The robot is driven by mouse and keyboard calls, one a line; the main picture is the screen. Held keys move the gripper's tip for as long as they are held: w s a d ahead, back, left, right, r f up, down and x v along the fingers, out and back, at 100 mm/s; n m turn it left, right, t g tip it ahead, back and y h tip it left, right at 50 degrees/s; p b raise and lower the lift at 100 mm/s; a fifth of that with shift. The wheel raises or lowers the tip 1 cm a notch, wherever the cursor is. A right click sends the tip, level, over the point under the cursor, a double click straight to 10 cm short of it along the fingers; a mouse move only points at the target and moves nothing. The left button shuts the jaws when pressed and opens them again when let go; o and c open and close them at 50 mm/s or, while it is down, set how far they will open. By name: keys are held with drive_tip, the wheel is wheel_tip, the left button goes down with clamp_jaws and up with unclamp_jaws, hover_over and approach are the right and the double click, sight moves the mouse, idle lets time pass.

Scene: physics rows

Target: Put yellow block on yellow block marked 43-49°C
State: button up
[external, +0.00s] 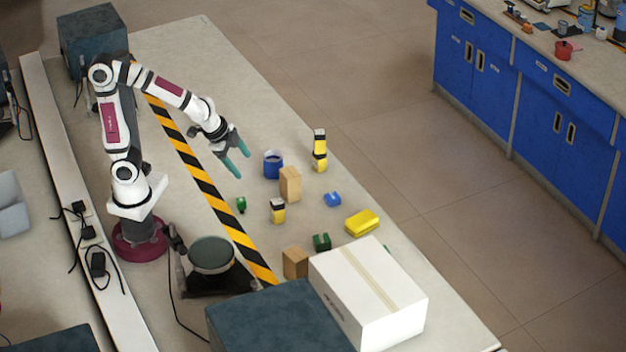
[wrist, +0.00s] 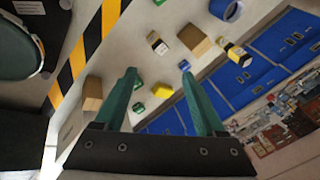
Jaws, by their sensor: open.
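A yellow block with a black band (external: 319,162) stands upright at the far right of the group, with a similar yellow piece above it; I cannot tell whether these are two stacked blocks. A smaller yellow block with a dark top and pale label (external: 277,212) stands nearer the middle; it also shows in the wrist view (wrist: 157,43). A plain yellow block (external: 362,223) lies flat near the right table edge. No 43-49°C marking is readable. My gripper (external: 241,162) is open and empty, above the table to the left of the blocks; its fingers show in the wrist view (wrist: 158,74).
A blue cylinder (external: 273,165), a wooden block (external: 290,184), a blue block (external: 332,199) and green blocks (external: 241,204) (external: 321,242) stand around. Another wooden block (external: 295,263) is by a large white box (external: 390,305). Striped tape (external: 205,182) crosses the table.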

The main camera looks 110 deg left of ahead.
drive_tip(key=s+d+m+g+h, duration=0.2)
drive_tip(key=s+d+m+g, duration=0.1)
drive_tip(key=s+d, duration=0.8)
drive_tip(key=s+m, duration=0.1)
drive_tip(key=s, duration=0.2)
drive_tip(key=shift+s+d+f+m, duration=0.15)
drive_tip(key=shift+d+f+m, duration=0.15)
drive_tip(key=shift+d+f, duration=0.05)
